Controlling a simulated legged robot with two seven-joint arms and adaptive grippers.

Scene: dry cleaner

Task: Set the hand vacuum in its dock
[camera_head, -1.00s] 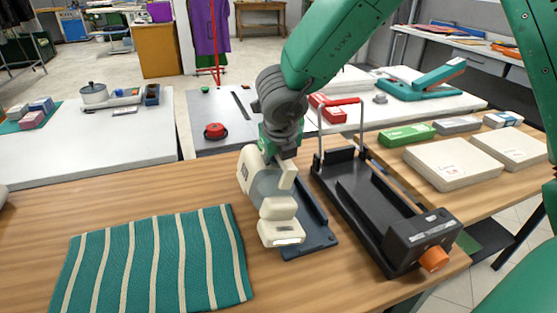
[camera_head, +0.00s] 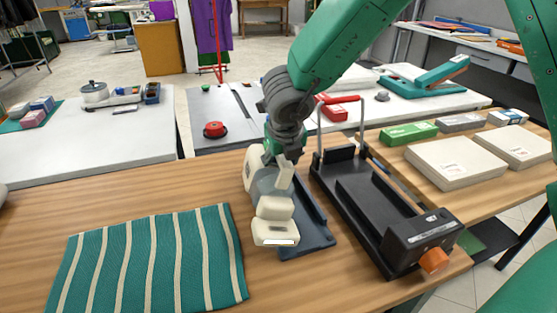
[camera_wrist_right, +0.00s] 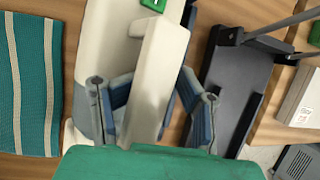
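The cream and grey hand vacuum (camera_head: 272,207) is in my right gripper (camera_head: 282,160), tilted, with its blunt end toward the front of the table. In the right wrist view the blue-grey fingers (camera_wrist_right: 155,95) sit on both sides of the vacuum's cream handle (camera_wrist_right: 153,75). A flat dark blue base (camera_head: 305,240), which looks like the dock, lies just right of the vacuum and partly behind it. The vacuum overlaps its left part in the head view; I cannot tell whether they touch. My left gripper is out of view.
A black frame (camera_head: 370,205) with a metal handle and orange knob (camera_head: 434,261) stands close to the right of the base. A teal striped cloth (camera_head: 150,260) lies to the left. White boxes (camera_head: 455,162) lie at the right. Bare wood shows between cloth and vacuum.

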